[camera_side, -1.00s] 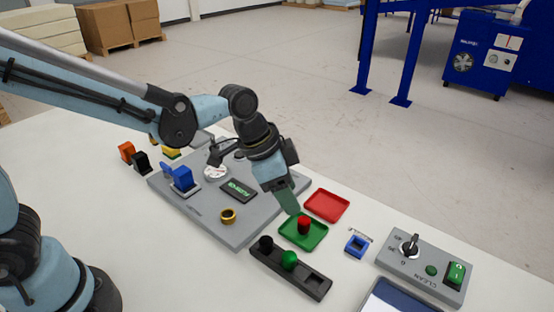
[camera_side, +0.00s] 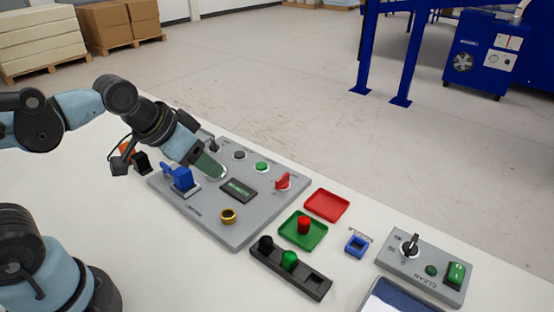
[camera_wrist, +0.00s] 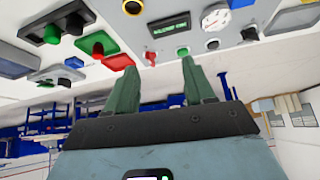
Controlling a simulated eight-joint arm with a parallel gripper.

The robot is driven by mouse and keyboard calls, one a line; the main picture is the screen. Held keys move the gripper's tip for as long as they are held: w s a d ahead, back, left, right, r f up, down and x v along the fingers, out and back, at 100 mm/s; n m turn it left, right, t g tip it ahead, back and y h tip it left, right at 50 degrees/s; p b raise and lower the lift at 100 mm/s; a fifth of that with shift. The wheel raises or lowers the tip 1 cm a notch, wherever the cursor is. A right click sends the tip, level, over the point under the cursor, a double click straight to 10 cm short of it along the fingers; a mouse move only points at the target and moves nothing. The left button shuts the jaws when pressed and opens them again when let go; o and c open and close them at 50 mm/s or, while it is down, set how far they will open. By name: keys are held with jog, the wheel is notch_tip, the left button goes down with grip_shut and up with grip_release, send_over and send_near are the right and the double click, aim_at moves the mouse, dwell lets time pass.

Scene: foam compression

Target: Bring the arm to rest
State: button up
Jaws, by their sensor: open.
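My gripper (camera_side: 212,168) is up over the back left part of the grey control panel (camera_side: 250,222). In the wrist view its two green fingers (camera_wrist: 158,88) stand apart with nothing between them. In the side view the gripper hides part of the panel's gauge, which shows in the wrist view (camera_wrist: 214,19). The panel carries a small display (camera_side: 238,189), a blue clamp-like part (camera_side: 182,178), a brass ring (camera_side: 228,216), a red switch (camera_side: 283,181) and a green button (camera_side: 261,167).
A red cylinder (camera_side: 303,225) stands in the green tray (camera_side: 318,236). An empty red tray (camera_side: 327,205) lies behind it. A black holder (camera_side: 313,284), a small blue square (camera_side: 357,245) and a grey switch box (camera_side: 440,285) are to the right. The front left table is clear.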

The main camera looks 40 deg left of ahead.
jog(key=shift+s+a+f+n+t+y, duration=0.15)
jog(key=shift+s+a+n, duration=0.2)
jog(key=shift+a, duration=0.1)
jog(key=shift+s+a+f+n+t+y, duration=0.1)
jog(key=shift+s+a+n+t+y, duration=0.05)
jog(key=shift+s+a+n, duration=0.25)
dwell(0.8)
